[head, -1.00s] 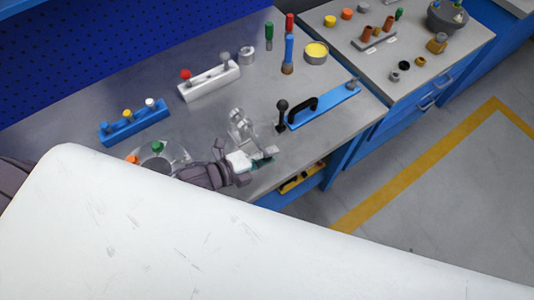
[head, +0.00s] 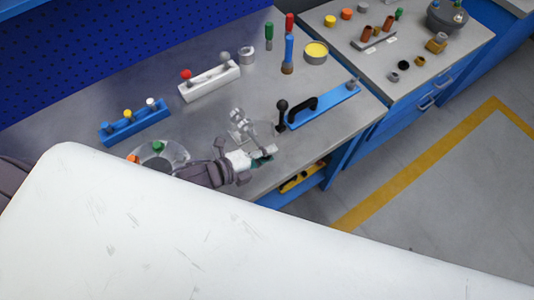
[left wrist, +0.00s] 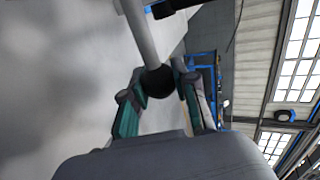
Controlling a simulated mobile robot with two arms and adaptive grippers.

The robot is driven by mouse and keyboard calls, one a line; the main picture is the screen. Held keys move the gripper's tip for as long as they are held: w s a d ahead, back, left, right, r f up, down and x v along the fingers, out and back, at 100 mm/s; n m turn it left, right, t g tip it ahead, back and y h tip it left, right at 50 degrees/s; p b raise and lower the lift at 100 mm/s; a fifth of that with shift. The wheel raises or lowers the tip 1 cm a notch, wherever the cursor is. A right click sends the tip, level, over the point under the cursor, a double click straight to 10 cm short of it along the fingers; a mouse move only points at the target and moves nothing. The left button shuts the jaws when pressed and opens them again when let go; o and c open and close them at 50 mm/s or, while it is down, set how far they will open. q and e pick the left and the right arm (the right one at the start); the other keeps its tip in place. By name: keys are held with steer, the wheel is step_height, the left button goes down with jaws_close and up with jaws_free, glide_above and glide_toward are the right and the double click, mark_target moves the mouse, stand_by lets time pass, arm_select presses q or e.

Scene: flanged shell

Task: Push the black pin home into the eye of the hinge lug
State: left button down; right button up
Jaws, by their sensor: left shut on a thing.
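The pale metal hinge lug (head: 240,127) stands on the grey bench in the head view, just behind my left gripper. My left gripper (head: 264,153) reaches in from the left, low over the bench near its front edge. In the left wrist view its teal-padded fingers (left wrist: 160,80) are shut about a black round end (left wrist: 159,81), from which a grey rod (left wrist: 138,30) runs up out of the picture. I take this for the black pin. The head view is too small to show the pin or whether it touches the eye. My right gripper is not in view.
A blue bar with a black handle (head: 303,103) and an upright black knob (head: 282,105) stand close to the right. A round flanged part (head: 176,153) is at the left, partly behind my white body. Blue (head: 134,123) and white (head: 207,83) racks lie behind.

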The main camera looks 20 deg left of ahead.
mark_target(249, 132)
arm_select(q)
steer(key=shift+w+a, duration=0.8)
steer(key=shift+a, duration=0.25)
steer(key=shift+w+a, duration=0.9)
steer(key=shift+a, duration=0.2)
steer(key=shift+w+a, duration=0.85)
steer(key=shift+a, duration=0.25)
steer(key=c, duration=0.8)
jaws_free()
steer(key=shift+s, duration=0.1)
steer(key=shift+v, duration=6)
steer(key=shift+r, duration=0.1)
